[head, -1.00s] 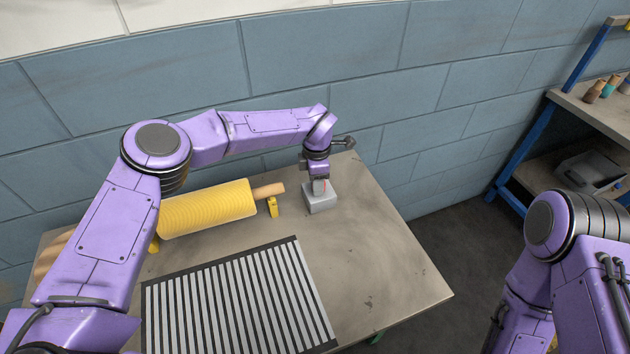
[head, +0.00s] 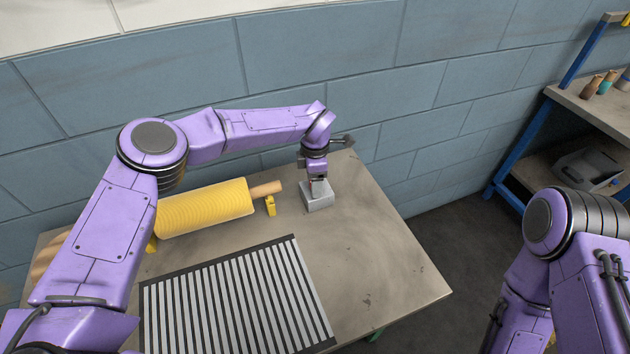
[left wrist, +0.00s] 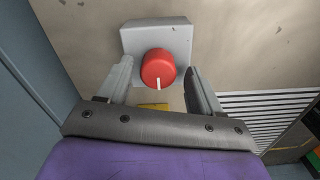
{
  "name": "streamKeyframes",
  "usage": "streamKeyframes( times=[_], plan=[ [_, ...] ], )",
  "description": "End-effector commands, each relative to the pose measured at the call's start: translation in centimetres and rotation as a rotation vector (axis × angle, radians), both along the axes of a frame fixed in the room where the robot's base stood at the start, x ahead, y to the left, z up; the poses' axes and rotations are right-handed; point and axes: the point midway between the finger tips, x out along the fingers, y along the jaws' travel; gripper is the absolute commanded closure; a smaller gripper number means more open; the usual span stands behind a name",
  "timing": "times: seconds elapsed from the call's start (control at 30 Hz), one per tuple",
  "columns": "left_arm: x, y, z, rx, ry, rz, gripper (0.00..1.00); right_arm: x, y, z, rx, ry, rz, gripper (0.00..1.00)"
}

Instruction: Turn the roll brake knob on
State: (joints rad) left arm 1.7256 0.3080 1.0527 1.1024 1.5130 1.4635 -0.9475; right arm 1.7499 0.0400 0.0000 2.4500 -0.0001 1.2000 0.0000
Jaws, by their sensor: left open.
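The red knob (left wrist: 158,68) with a white pointer line is on a grey box (left wrist: 156,40). In the left wrist view the line points down the picture, toward my gripper. The grey box also shows on the table in the head view (head: 318,203). My left gripper (left wrist: 160,80) is open, with one finger on each side of the knob and a visible gap to both. In the head view it comes down over the box and hides most of the knob. My right arm shows at the lower right, but its gripper is out of view.
A yellow roll (head: 205,208) on a wooden core lies left of the box, on yellow supports. A black and white striped panel (head: 235,300) lies in front. The table's right part (head: 385,265) is clear. A blue wall stands behind and a blue-framed shelf at right.

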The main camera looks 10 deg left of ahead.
Motion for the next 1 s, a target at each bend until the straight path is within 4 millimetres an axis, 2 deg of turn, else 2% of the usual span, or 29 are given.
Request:
streamKeyframes(
  times=[0.3,0.43,0.6,1.0],
  plan=[
    [0.0,-0.1,6.9,-0.001,-0.004,0.000,0.35,0.0,0.0,-1.6,0.000,0.000,0.000,0.37],
    [-0.1,-0.2,9.0,0.000,0.000,-0.001,0.35,0.0,0.0,-1.8,0.000,0.000,0.000,0.37],
    [-0.1,-0.2,10.0,0.000,0.002,-0.003,0.35,0.0,0.0,-1.8,0.000,0.000,0.000,0.37],
    [-0.1,-0.2,10.3,0.001,0.001,-0.003,0.35,0.0,0.0,-1.5,0.000,0.000,0.000,0.37]
  ],
)
